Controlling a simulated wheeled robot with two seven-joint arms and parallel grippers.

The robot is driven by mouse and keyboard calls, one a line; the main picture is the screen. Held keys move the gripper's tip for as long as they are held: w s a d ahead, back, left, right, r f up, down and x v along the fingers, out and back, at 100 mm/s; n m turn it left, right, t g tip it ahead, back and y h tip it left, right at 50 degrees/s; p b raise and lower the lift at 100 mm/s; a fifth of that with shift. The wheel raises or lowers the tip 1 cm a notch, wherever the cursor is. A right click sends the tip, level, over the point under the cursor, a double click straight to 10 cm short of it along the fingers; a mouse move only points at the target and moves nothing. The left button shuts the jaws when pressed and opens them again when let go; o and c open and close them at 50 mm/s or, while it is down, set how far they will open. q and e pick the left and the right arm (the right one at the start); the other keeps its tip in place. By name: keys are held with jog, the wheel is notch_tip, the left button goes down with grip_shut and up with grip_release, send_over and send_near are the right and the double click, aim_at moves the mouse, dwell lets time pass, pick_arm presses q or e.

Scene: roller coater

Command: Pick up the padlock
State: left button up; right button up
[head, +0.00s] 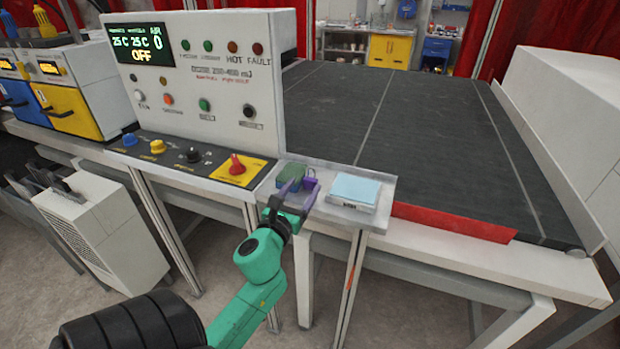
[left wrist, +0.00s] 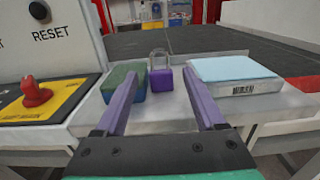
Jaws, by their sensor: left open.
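The padlock (head: 309,181) is purple with a pale metal shackle and stands upright on the small grey shelf at the control panel's right end. In the left wrist view the padlock (left wrist: 160,78) sits ahead, between the lines of my two fingers, apart from both. My left gripper (head: 294,191) is open and empty, at the shelf's front edge with its fingers pointing at the padlock. Its purple fingers also show in the left wrist view (left wrist: 160,88). My right gripper is not seen.
A box with a light blue top (head: 355,190) lies to the right. A red knob (head: 237,165) is on the panel at left. A dark conveyor (head: 400,120) lies behind.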

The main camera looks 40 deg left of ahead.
pick_arm(q)
jog(key=p+x, duration=0.2)
jog(key=x, duration=0.6)
jog(key=shift+w+a, duration=0.1)
jog(key=shift+w, duration=0.25)
jog(key=shift+w+a+f, duration=0.1)
jog(key=shift+w+f, duration=0.15)
jog(key=shift+w, duration=0.1)
jog(key=shift+s+r, duration=0.1)
grip_shut()
notch_tip(320, 180, up, 20)
jog(key=p, duration=0.3)
